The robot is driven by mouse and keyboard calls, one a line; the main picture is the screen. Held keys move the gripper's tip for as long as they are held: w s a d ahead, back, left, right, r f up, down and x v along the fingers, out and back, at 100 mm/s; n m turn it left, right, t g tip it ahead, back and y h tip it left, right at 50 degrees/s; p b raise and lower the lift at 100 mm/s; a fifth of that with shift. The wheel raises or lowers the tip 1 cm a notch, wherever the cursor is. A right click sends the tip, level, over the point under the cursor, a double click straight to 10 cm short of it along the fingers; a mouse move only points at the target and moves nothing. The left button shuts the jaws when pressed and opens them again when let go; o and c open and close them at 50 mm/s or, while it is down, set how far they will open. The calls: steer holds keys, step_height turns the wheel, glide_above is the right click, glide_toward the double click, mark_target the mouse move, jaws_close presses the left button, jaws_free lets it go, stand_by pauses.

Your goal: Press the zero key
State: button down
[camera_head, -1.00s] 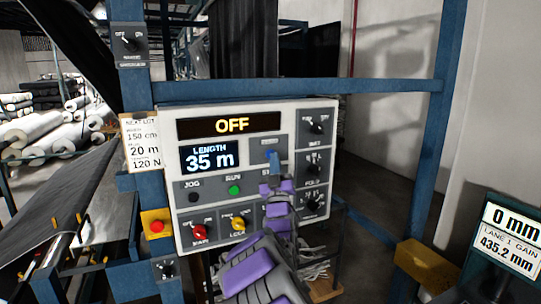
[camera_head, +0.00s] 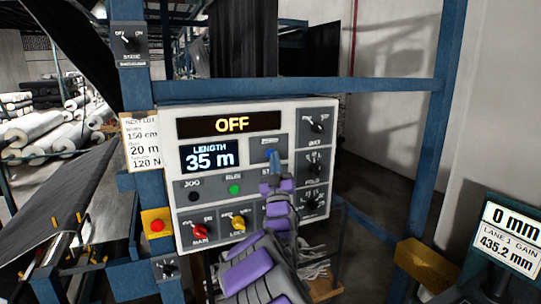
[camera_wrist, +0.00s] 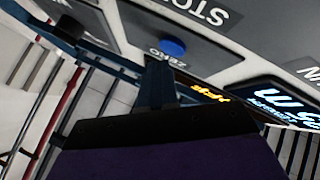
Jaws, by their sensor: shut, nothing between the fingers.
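The blue zero key (camera_wrist: 172,46) shows in the wrist view beside its ZERO label, and that picture is upside down. In the head view it is mostly hidden at the tip of my gripper (camera_head: 273,158). My gripper (camera_wrist: 160,66) is shut and empty, its narrow tip just at the key. I cannot tell whether the tip touches it. The light grey control panel (camera_head: 258,130) reads OFF on its upper display (camera_head: 229,125) and LENGTH 35 m on the lower display (camera_head: 209,156).
A green run button (camera_head: 234,189), a red knob (camera_head: 200,231) and a yellow knob (camera_head: 238,224) sit lower on the panel. Dark rotary knobs (camera_head: 316,127) line its right side. A red stop button (camera_head: 157,226) is at left. A blue frame (camera_head: 420,150) surrounds the panel.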

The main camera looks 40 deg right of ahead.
steer(key=shift+w+r, duration=0.1)
steer(key=shift+w, duration=0.05)
stand_by(0.8)
steer(key=shift+w, duration=0.2)
steer(key=shift+w+d+p, duration=0.15)
steer(key=shift+w+p, duration=0.15)
steer(key=shift+w, duration=0.1)
stand_by(0.7)
steer(key=shift+s, duration=0.15)
steer(key=shift+s+a, duration=0.2)
steer(key=shift+s, duration=0.45)
steer(key=s, duration=0.2)
steer(key=s+a+b, duration=0.1)
steer(key=s, duration=0.2)
steer(key=shift+a, duration=0.1)
stand_by(0.5)
